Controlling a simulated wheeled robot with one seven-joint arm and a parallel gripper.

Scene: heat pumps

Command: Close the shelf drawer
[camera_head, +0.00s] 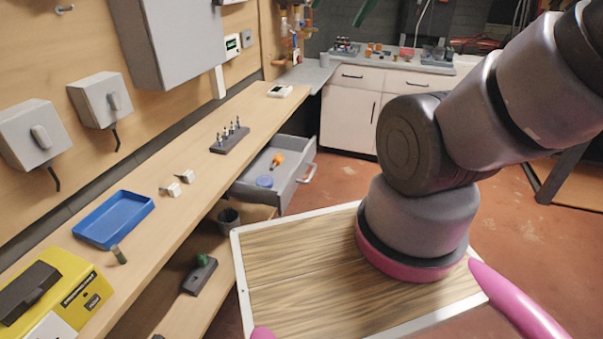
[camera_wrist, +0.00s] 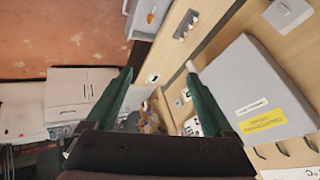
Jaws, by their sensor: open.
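The grey shelf drawer (camera_head: 292,187) is pulled out from under the long wooden shelf, toward the right. Its handle (camera_head: 308,173) is on the outer front. An orange item (camera_head: 277,160) and a round blue item (camera_head: 264,182) lie inside. In the wrist view part of the drawer (camera_wrist: 140,20) shows at the top edge. My gripper (camera_wrist: 158,80) is open, with its two green fingers spread and nothing between them. It is apart from the drawer. In the head view only green finger parts show at the top, beyond the drawer.
The wooden shelf top (camera_head: 170,155) holds a blue tray (camera_head: 113,219), a yellow case (camera_head: 55,295) and a dark tool block (camera_head: 229,138). A white cabinet (camera_head: 350,107) stands at the back. Grey boxes hang on the wall. Red floor beside the drawer is clear.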

